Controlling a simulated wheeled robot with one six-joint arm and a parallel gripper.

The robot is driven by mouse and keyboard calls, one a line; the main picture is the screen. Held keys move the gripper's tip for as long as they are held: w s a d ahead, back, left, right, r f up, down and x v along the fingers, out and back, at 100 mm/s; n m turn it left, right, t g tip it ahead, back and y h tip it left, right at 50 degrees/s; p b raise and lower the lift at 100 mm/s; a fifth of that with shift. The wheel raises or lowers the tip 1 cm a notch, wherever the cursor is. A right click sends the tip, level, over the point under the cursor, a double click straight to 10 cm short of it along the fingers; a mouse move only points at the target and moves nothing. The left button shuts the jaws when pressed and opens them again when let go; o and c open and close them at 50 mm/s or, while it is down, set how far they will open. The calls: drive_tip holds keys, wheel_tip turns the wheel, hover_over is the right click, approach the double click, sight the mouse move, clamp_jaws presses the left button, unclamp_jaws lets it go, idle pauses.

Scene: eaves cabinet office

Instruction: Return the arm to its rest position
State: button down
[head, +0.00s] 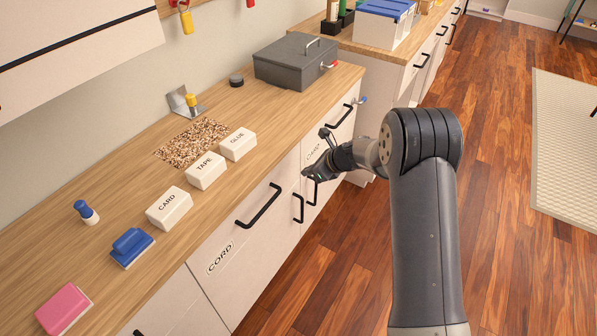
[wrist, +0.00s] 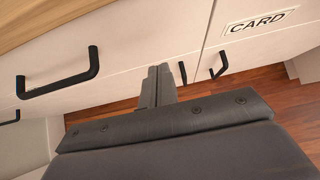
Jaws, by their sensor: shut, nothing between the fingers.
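My arm reaches up from the lower right of the head view and bends toward the cabinet fronts. My gripper (head: 308,174) is in front of the white drawers and doors, lower than the wooden counter. In the wrist view my gripper (wrist: 159,72) shows two dark fingers pressed together, with nothing between them. I cannot tell whether the fingertips touch the cabinet front. A black drawer handle (wrist: 58,82) is to their left, and a drawer labelled CARD (wrist: 262,22) is to their right.
The counter (head: 120,190) holds white blocks marked CARD (head: 169,208), TAPE (head: 206,171) and GLUE (head: 238,145), a blue-handled block (head: 132,248), a pink block (head: 64,309) and a grey metal box (head: 295,63). Black handles (head: 259,207) stick out from the fronts.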

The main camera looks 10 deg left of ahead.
drive_tip(key=v, duration=0.8)
drive_tip(key=shift+w+f, duration=0.1)
drive_tip(key=shift+f, duration=0.1)
approach(288, 170)
wheel_tip(288, 170, down, 3)
drive_tip(key=a, duration=0.2)
drive_tip(key=w+a+f, duration=0.1)
drive_tip(key=shift+a, duration=0.15)
drive_tip(key=shift+w+a+p, duration=0.1)
drive_tip(key=shift+a+p, duration=0.2)
drive_tip(key=shift+a, duration=0.05)
